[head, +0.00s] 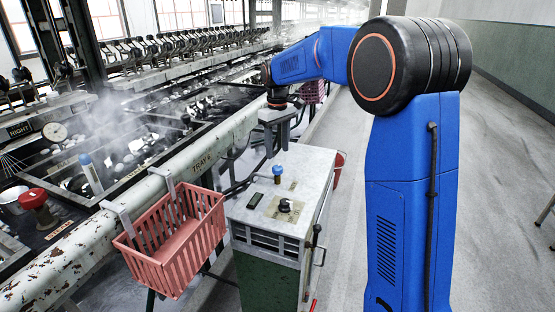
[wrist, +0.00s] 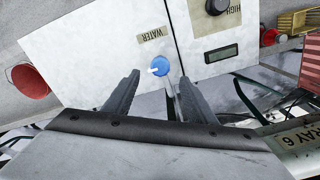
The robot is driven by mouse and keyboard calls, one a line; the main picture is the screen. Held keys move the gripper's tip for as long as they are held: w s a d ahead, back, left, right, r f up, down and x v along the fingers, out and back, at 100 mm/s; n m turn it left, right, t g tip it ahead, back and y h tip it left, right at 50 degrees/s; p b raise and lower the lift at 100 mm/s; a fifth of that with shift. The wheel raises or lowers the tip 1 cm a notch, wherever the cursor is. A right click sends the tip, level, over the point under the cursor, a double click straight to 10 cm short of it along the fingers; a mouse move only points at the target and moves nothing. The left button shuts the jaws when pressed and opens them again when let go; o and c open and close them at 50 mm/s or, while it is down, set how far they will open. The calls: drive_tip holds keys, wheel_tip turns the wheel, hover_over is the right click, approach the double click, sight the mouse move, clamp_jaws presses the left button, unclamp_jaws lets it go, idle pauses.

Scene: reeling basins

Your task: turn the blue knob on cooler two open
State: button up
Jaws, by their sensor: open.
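The blue knob (head: 277,172) stands on the top of a white and green cooler (head: 245,215). In the wrist view, the blue knob (wrist: 158,66) has a white pointer mark toward the left and sits beside an upside-down WATER label (wrist: 152,35). No number shows on the cooler to tell which one it is. My gripper (head: 276,153) points down over the knob with its fingers apart. In the wrist view, my gripper (wrist: 160,79) has one finger on each side of the knob's line, and the jaws are empty. Contact cannot be told.
A black knob (head: 285,206) and a small display (head: 255,200) share the cooler top. A pink basket (head: 165,255) hangs on the TRAY 6 rail (head: 215,150) at the left. A red bucket (head: 338,165) is behind the cooler.

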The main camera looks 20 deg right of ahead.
wheel_tip(320, 180, up, 10)
idle(0.4)
